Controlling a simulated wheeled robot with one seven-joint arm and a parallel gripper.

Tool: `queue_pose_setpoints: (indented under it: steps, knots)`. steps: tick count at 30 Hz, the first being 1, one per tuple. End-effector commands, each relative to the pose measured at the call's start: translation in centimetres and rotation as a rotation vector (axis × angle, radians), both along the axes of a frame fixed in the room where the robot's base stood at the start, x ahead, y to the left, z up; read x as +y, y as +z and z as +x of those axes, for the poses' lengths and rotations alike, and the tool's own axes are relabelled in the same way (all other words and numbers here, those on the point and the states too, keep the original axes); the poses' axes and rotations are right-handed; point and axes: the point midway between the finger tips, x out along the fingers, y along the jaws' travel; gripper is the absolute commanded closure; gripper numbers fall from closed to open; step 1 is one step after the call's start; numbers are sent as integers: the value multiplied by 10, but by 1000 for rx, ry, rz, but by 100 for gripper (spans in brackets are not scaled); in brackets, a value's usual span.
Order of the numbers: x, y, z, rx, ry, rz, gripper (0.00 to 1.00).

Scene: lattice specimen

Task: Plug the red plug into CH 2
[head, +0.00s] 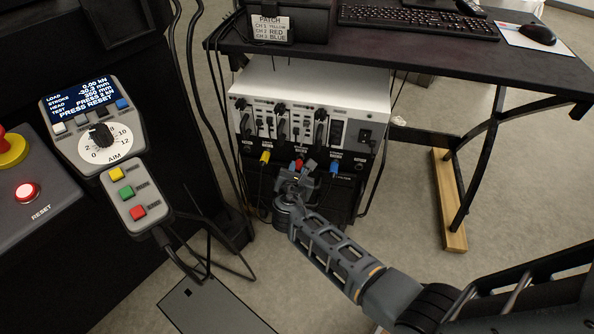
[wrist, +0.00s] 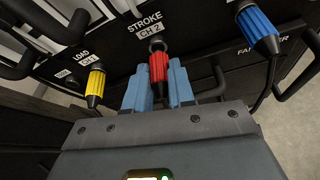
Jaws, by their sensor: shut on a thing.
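The red plug (wrist: 158,68) is upright between the blue fingers of my gripper (wrist: 158,88) in the wrist view. The fingers are shut on it. Its nose is at the metal CH 2 socket (wrist: 157,44), under the label "STROKE CH 2". I cannot tell whether it is in the socket or just in front of it. In the head view the red plug (head: 299,163) shows small above my gripper (head: 301,172), at the front of the rack, and the arm's end hides part of the panel.
A yellow plug (wrist: 95,85) sits at CH 1 on the left. A blue plug (wrist: 258,30) sits in a socket on the right. Black handles and cables stand close around. A patch card (head: 270,29) hangs at the desk (head: 420,55) above the rack (head: 310,85).

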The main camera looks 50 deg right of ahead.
Motion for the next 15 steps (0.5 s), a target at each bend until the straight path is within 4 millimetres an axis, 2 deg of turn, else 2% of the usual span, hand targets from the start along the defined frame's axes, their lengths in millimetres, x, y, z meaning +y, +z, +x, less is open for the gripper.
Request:
queue_pose_setpoints:
  steps: [15]
  knots:
    - [-6,0,3,0,0,0,100]
